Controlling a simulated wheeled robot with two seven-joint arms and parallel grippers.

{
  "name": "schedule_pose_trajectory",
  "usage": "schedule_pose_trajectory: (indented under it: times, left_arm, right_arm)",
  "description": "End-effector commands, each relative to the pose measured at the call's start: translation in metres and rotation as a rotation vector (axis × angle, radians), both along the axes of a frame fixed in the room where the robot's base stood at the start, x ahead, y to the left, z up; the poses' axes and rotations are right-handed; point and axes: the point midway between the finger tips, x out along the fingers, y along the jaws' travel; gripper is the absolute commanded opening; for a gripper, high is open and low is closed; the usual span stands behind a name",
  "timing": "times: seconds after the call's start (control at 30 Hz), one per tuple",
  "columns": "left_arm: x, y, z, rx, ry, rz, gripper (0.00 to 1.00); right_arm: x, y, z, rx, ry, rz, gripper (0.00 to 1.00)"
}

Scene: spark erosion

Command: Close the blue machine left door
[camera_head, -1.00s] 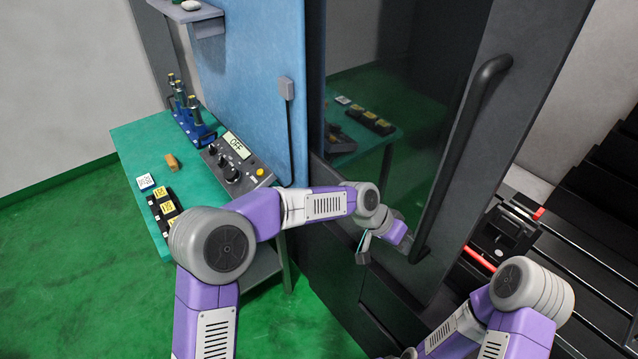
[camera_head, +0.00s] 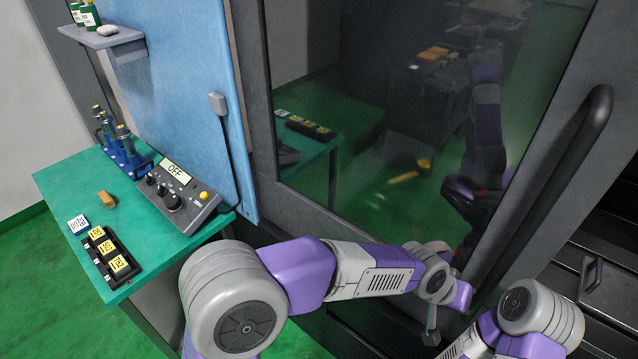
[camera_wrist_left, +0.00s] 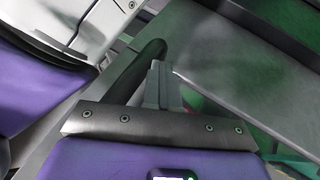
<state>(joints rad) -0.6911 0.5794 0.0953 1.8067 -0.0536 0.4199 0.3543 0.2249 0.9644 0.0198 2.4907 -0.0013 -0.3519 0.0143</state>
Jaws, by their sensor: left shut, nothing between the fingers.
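The blue machine's left door (camera_head: 400,130) is a dark glass panel in a grey frame. It stands in the middle of the head view, with a long black vertical bar handle (camera_head: 560,185) near its right edge. A dark gap (camera_head: 590,270) shows past that edge, so the door is partly open. My right gripper is out of view.
A blue panel (camera_head: 185,80) stands left of the door. A green table (camera_head: 150,225) with a control box (camera_head: 178,198), labelled black blocks (camera_head: 108,255) and a blue tool rack (camera_head: 125,160) is at the left. Green floor is free below it.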

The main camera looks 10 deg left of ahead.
Motion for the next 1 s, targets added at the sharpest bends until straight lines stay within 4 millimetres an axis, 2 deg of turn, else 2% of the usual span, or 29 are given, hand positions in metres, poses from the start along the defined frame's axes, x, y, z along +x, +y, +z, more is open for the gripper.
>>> schedule_pose_trajectory:
  times: [0.47, 0.57, 0.73, 1.0]
  left_arm:
    - [-0.003, -0.004, 0.001, -0.005, -0.002, -0.009, 0.00]
    - [-0.001, 0.005, 0.000, -0.005, 0.000, -0.008, 0.00]
    - [0.007, 0.036, -0.001, -0.004, -0.001, -0.004, 0.00]
    - [-0.006, 0.071, 0.052, -0.005, -0.005, -0.007, 0.00]
  right_arm:
    - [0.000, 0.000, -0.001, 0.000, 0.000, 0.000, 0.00]
    - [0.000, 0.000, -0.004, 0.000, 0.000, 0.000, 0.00]
    - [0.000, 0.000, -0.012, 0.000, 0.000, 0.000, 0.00]
    - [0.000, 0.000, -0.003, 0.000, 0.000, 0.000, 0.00]
